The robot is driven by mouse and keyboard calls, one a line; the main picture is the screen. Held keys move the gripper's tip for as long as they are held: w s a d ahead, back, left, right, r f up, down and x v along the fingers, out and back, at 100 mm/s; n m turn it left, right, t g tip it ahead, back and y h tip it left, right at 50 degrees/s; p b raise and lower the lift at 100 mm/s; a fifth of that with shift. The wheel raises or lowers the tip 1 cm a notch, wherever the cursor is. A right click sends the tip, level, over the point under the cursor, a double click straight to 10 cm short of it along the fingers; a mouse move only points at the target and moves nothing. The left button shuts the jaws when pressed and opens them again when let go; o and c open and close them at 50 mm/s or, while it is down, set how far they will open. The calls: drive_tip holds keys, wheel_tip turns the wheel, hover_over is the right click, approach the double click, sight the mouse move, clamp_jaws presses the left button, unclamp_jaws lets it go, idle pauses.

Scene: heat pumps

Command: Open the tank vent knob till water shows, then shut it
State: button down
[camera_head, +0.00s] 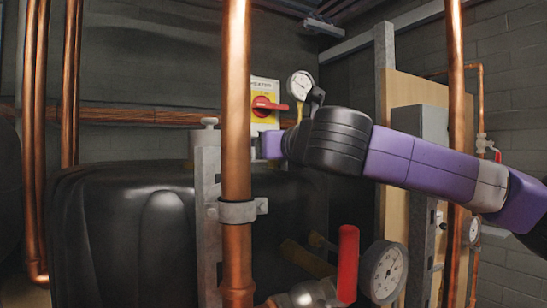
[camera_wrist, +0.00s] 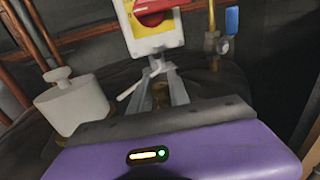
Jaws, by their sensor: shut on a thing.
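The black tank (camera_head: 120,215) fills the left of the head view. In the wrist view, my gripper (camera_wrist: 163,78) reaches over the tank top with its two grey fingers close together. They are shut on a small part that I take to be the vent knob; the fingers mostly hide it. A pale thin bar (camera_wrist: 131,84) sticks out left of the fingers, and a brass stem (camera_wrist: 160,95) shows between them. In the head view, my gripper (camera_head: 258,149) is just right of the copper pipe, and its grip is too small to make out. I see no water.
A copper pipe (camera_head: 236,100) stands upright in front of the tank. A pale capped fitting (camera_wrist: 72,100) is left of the gripper. A yellow switch box with a red handle (camera_head: 268,106) is behind. A red lever (camera_head: 348,262) and a gauge (camera_head: 384,272) stand low in front.

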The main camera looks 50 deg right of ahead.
drive_tip(key=shift+m+g+h+b, duration=0.7)
drive_tip(key=shift+m+g+h, duration=0.7)
drive_tip(key=shift+h, duration=0.5)
drive_tip(key=shift+m+h, duration=0.3)
drive_tip(key=c, duration=1.2)
unclamp_jaws()
drive_tip(key=shift+c, duration=0.2)
